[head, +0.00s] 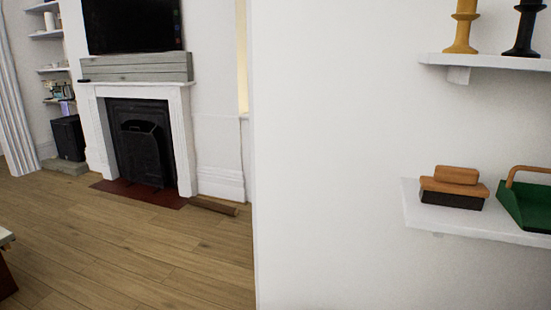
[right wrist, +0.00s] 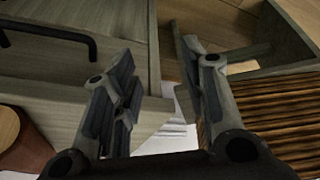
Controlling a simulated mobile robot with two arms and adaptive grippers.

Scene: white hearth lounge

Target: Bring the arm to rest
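My right gripper (right wrist: 157,62) shows in the right wrist view with its two dark fingers spread apart. Nothing is between the fingers, so it is open and empty. Behind it are pale wooden panels (right wrist: 105,15), one with a black bar handle (right wrist: 50,32). I cannot tell how far the fingers are from the wood. Neither arm and neither gripper shows in the head view. My left gripper is in no view.
In the head view, a lower white shelf (head: 415,214) holds a wooden brush (head: 455,187) and a green dustpan (head: 525,203). An upper shelf (head: 490,62) holds candlesticks. The floor (head: 130,250) before the fireplace (head: 182,140) is mostly clear. A ribbed brown surface (right wrist: 260,105) lies right of my gripper.

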